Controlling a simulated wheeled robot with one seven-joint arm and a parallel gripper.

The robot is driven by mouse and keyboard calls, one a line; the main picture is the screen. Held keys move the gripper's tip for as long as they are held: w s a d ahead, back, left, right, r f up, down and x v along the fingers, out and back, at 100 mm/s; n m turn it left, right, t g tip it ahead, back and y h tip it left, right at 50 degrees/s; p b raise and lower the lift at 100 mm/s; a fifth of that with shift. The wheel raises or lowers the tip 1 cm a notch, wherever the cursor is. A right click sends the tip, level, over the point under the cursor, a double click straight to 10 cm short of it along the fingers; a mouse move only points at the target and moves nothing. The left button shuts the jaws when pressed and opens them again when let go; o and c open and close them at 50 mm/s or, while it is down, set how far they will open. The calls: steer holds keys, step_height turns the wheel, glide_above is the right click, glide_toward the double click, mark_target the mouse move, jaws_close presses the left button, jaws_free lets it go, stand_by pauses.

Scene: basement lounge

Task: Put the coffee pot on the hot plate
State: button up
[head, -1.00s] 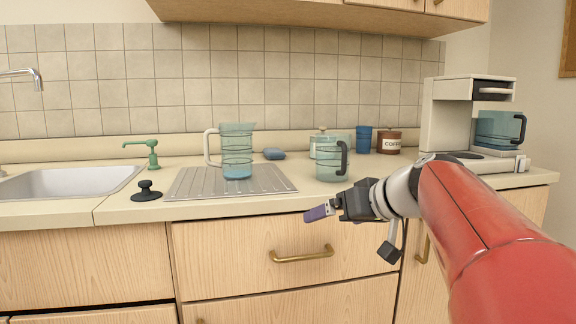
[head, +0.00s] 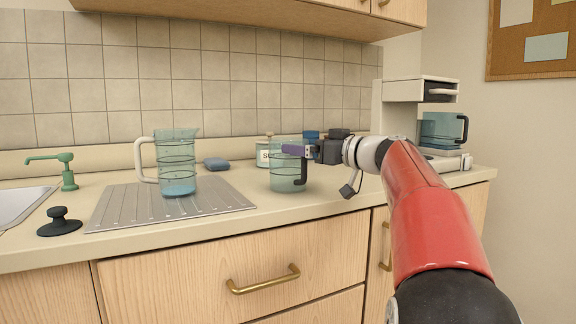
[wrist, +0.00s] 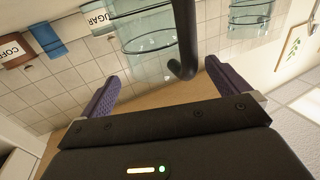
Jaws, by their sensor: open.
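The coffee pot (head: 286,178), clear teal glass with a black handle (head: 303,168), stands upright on the counter in the head view. My gripper (head: 296,150) is open at the pot's upper right, by the handle. In the wrist view the handle (wrist: 184,40) shows between and beyond the two purple fingers of my gripper (wrist: 163,72); contact cannot be told. The pot's glass (wrist: 148,28) lies behind it. The coffee machine (head: 405,92) stands at the right with another black-handled glass pot (head: 440,131) at it.
A glass pitcher (head: 176,165) with blue liquid stands on the ribbed drainboard (head: 105,207). A sugar jar (head: 264,154), blue cups (head: 311,135) and a blue sponge (head: 217,164) are behind. A black sink stopper (head: 59,222) lies left. Counter in front of the pot is clear.

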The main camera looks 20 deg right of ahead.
steer(key=x, duration=0.3)
steer(key=shift+w+f+p, duration=0.15)
steer(key=shift+w+p, duration=0.15)
steer(key=shift+p, duration=0.1)
steer(key=c, duration=1.3)
steer(key=shift+r+p, duration=2.8)
steer(key=shift+r, duration=6.25)
